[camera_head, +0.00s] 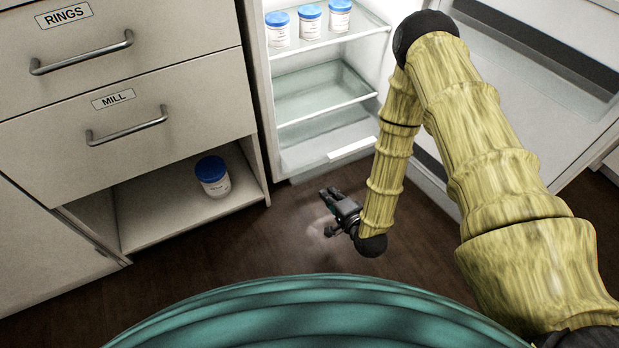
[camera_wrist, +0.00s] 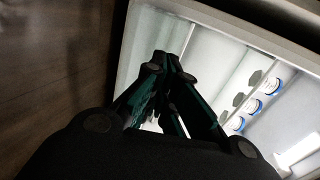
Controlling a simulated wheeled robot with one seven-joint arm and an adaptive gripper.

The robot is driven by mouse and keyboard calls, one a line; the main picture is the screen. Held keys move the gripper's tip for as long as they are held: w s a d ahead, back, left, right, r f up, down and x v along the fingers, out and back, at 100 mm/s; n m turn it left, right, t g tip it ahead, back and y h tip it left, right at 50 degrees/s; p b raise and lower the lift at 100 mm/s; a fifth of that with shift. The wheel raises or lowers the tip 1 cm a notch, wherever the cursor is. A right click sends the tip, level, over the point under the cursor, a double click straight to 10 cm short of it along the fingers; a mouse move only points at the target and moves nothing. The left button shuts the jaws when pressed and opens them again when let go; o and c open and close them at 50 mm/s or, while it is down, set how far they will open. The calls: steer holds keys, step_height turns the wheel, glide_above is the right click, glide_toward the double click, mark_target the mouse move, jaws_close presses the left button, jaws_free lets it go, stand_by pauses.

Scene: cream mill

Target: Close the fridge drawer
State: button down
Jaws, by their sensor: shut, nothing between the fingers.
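The fridge (camera_head: 299,160) stands open, its white lit interior facing me. Inside, below the upper shelf, is a pale translucent bin-like compartment (camera_head: 325,92). A lower white section with a blank white strip (camera_head: 352,148) sits at the bottom. I cannot tell which of these is the drawer or how far it is out. My gripper (camera_head: 328,194) is low over the dark floor, in front of the fridge's bottom edge, shut and empty. In the wrist view, my gripper (camera_wrist: 162,62) has its fingers together, pointing toward the lit fridge interior (camera_wrist: 215,50) and hiding part of it.
The fridge door (camera_head: 525,85) is swung open at the right, behind my arm. Several blue-lidded jars (camera_head: 310,20) stand on the upper shelf. At left are closed drawers labelled RINGS (camera_head: 70,45) and MILL (camera_head: 130,125), with another jar (camera_head: 213,178) in the open cubby beneath.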

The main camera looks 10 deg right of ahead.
steer(key=w, duration=0.1)
steer(key=b, duration=0.6)
glide_toward(305, 165)
steer(key=x, duration=0.2)
steer(key=f+x, duration=0.1)
steer(key=x, duration=0.2)
steer(key=shift+d, duration=0.1)
steer(key=shift+w+a+b, duration=0.25)
steer(key=shift+w+b, duration=0.2)
steer(key=shift+w, duration=0.05)
steer(key=shift+w+r, duration=0.2)
steer(key=shift+w, duration=0.1)
